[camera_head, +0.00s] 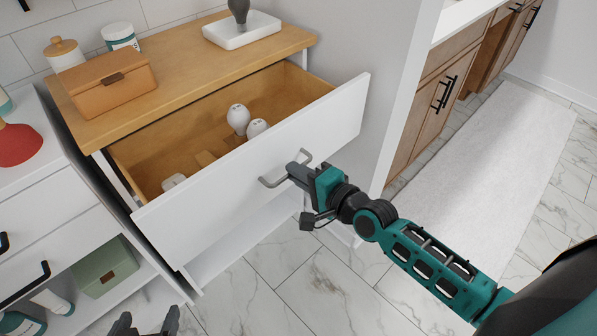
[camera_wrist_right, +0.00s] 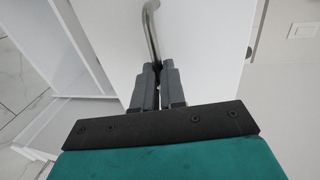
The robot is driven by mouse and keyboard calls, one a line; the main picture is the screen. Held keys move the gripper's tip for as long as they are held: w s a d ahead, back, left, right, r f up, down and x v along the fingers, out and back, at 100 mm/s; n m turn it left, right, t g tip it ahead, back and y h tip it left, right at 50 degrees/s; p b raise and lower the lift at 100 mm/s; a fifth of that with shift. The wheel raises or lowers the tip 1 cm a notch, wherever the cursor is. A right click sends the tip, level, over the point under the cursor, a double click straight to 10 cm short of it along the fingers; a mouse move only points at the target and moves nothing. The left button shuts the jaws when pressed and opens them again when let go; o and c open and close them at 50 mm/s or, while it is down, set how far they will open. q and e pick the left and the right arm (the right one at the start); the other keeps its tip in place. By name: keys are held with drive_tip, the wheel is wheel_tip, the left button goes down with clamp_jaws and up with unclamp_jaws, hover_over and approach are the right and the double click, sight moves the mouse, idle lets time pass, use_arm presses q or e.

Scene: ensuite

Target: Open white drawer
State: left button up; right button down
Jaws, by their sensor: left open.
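The white drawer (camera_head: 262,150) of the wood-topped cabinet is pulled well out in the head view, its wooden inside showing. Its grey bar handle (camera_head: 273,181) is on the front. My right gripper (camera_head: 296,172) is at the handle, with its fingers closed around the bar. In the right wrist view the two fingers (camera_wrist_right: 158,85) are together on the handle (camera_wrist_right: 152,30), in front of the white drawer front (camera_wrist_right: 205,45). My left gripper (camera_head: 146,326) is open and empty at the bottom edge of the head view, low and away from the drawer; only its fingertips show.
Inside the drawer are white bulb-like items (camera_head: 238,118). On the cabinet top (camera_head: 190,65) stand an orange box (camera_head: 112,88), jars and a white tray (camera_head: 242,30). A white drawer unit (camera_head: 60,235) stands at left. The marble floor (camera_head: 330,290) in front is clear.

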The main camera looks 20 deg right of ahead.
use_arm(q)
drive_tip(key=shift+d, duration=0.1)
use_arm(e)
drive_tip(key=c, duration=1.2)
unclamp_jaws()
use_arm(q)
drive_tip(key=shift+s+a+r+p, duration=0.25)
drive_tip(key=shift+a+r+p, duration=0.05)
drive_tip(key=shift+p, duration=0.5)
use_arm(e)
drive_tip(key=v, duration=1.3)
